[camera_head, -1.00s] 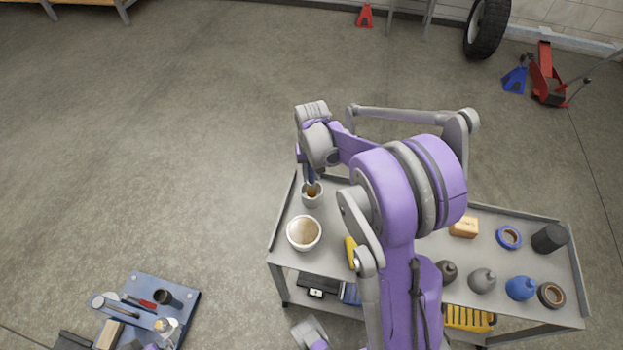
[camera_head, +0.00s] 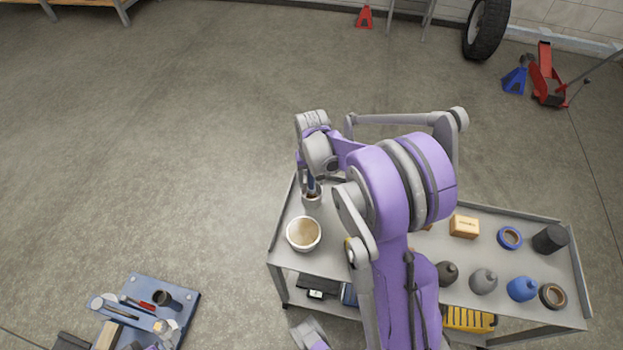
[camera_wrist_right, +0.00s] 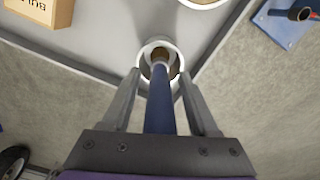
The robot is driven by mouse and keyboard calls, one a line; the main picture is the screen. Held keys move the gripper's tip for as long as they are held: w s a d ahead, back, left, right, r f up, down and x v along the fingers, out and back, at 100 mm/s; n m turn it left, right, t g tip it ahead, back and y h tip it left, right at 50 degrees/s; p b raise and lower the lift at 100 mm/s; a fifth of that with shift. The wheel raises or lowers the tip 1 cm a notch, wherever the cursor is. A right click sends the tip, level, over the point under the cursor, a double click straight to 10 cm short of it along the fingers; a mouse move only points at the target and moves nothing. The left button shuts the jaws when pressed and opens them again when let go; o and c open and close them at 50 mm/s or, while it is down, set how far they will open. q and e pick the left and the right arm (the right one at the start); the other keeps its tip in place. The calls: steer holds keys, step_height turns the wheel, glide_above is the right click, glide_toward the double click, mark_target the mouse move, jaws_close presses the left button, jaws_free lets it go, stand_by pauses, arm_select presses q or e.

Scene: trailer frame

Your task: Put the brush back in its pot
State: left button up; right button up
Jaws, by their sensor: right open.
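The pot (camera_head: 312,201) is a small grey cup near the left end of the grey cart top. The brush has a blue handle (camera_wrist_right: 160,110) and stands in the pot with its lower end inside the rim. In the wrist view the pot (camera_wrist_right: 178,62) opens just beyond the fingertips. My right gripper (camera_wrist_right: 158,88) is open, one finger on each side of the handle, with a gap showing on both sides. In the head view my right gripper (camera_head: 311,182) is just above the pot. The bristles are mostly hidden inside. My left gripper is not in view.
A wide white tub (camera_head: 303,234) stands close in front of the pot. A cardboard box (camera_head: 464,226), blue tape roll (camera_head: 509,238) and several bottles are on the cart's right half. My arm hides the middle. The cart's raised edge (camera_head: 285,220) is close left of the pot.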

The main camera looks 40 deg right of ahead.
steer(key=shift+r, duration=0.35)
step_height(320, 180, up, 10)
steer(key=shift+r+p, duration=0.25)
steer(key=shift+p, duration=0.5)
steer(key=shift+r, duration=0.35)
steer(key=shift+s+a+r, duration=0.15)
steer(key=shift+a+r, duration=0.1)
steer(key=s+a+f+n+t, duration=0.1)
steer(key=s+a+n+t, duration=0.4)
steer(key=s+a, duration=1.1)
steer(key=shift+s+n, duration=0.4)
steer(key=shift+s, duration=0.35)
